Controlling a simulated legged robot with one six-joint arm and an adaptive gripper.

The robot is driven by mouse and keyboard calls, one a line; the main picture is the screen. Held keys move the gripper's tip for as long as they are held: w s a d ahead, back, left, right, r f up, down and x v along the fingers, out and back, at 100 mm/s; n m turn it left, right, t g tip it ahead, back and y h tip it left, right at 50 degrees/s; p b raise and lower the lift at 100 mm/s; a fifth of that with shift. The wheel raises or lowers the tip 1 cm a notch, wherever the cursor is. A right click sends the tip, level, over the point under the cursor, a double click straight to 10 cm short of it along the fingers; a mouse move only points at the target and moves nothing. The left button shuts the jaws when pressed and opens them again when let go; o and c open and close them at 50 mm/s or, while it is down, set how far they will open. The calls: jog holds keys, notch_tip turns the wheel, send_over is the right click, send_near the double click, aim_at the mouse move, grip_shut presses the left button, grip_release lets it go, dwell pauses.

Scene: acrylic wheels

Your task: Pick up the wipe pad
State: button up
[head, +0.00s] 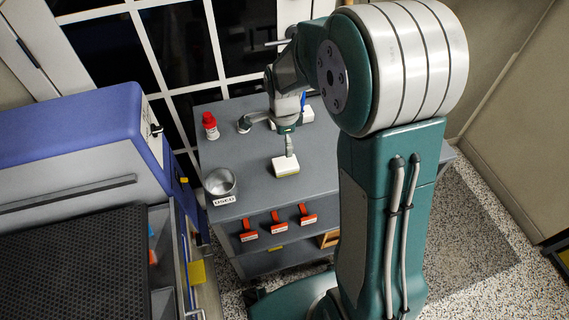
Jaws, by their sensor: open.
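The wipe pad (285,166), a white block with a thin yellowish layer at its bottom, lies on the grey bench top (325,170) near the middle. My gripper (267,136) is above the bench, behind and to the left of the pad. Its fingers are spread: one points left, and the other reaches down in front of the pad's back edge in the picture. I cannot tell whether that finger touches the pad. Nothing shows between the fingers.
A metal bowl (219,182) with a label reading "USED" is at the front left. A second white item (307,114) with something blue lies behind my gripper. Orange-red clips (279,223) hang on the bench's front.

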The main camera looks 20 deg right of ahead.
aim_at(285, 163)
notch_tip(285, 163, down, 5)
jog(key=shift+f, duration=0.2)
jog(key=f, duration=0.5)
jog(key=shift+w+d, duration=0.2)
jog(key=shift+d, duration=0.05)
jog(key=shift+r, duration=0.1)
jog(key=c, duration=1)
